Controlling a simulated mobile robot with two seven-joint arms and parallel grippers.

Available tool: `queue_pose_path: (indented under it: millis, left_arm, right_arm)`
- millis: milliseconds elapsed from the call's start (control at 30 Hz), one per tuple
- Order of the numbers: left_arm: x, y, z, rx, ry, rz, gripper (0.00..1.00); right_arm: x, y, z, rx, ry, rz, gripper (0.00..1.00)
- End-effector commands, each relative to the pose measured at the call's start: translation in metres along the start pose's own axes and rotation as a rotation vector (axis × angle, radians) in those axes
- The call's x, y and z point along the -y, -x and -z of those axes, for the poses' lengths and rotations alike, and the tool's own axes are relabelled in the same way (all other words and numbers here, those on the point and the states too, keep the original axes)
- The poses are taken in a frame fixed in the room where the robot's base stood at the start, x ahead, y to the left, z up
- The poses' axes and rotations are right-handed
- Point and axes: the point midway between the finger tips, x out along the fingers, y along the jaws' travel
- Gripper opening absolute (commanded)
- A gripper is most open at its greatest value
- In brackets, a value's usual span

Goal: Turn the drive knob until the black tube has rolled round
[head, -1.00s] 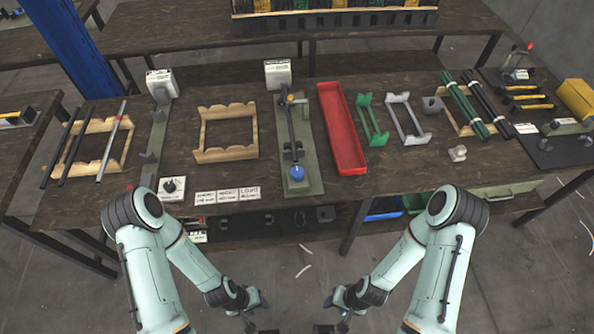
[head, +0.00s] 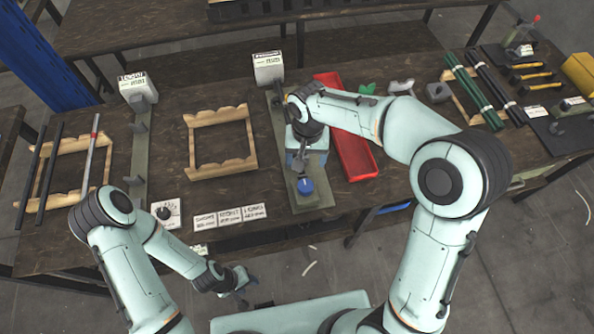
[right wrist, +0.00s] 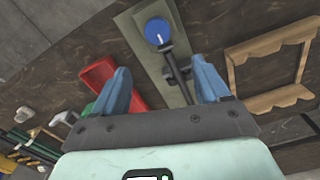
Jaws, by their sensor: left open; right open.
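The blue drive knob (head: 305,186) sits at the near end of a grey-green press plate (head: 317,201) and has a white mark on top. It also shows in the right wrist view (right wrist: 158,31). A black tube (right wrist: 176,72) lies along the plate behind the knob; in the head view my right arm hides most of it. My right gripper (right wrist: 163,84) is open above the plate, its blue fingers apart on either side of the tube's line, and appears empty. It is not touching the knob. My left gripper (head: 240,297) is open and empty, in front of the table.
A red tray (head: 357,158) lies right of the press. A wooden rack (head: 190,150) stands left of it. Black and grey tubes rest on the far-left rack, with black and green ones at right.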

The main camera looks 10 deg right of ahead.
Motion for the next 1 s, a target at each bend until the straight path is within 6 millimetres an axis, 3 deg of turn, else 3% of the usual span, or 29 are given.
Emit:
queue_pose_path:
  millis: [167, 600, 800, 1000]
  left_arm:
    - [0.002, -0.003, -0.002, 0.003, 0.001, 0.001, 0.43]
    - [0.004, -0.007, -0.005, 0.007, 0.002, 0.002, 0.43]
    - [0.004, -0.007, -0.005, 0.007, 0.002, 0.002, 0.43]
    - [0.004, -0.007, -0.005, 0.006, 0.002, 0.002, 0.43]
  right_arm:
    - [-0.001, -0.022, -0.001, 0.006, -0.002, -0.005, 0.75]
    - [-0.001, -0.11, -0.002, 0.007, -0.001, -0.003, 0.75]
    - [-0.001, -0.129, -0.001, 0.004, 0.0, -0.002, 0.75]
    - [-0.001, -0.133, -0.001, 0.004, -0.001, -0.001, 0.75]
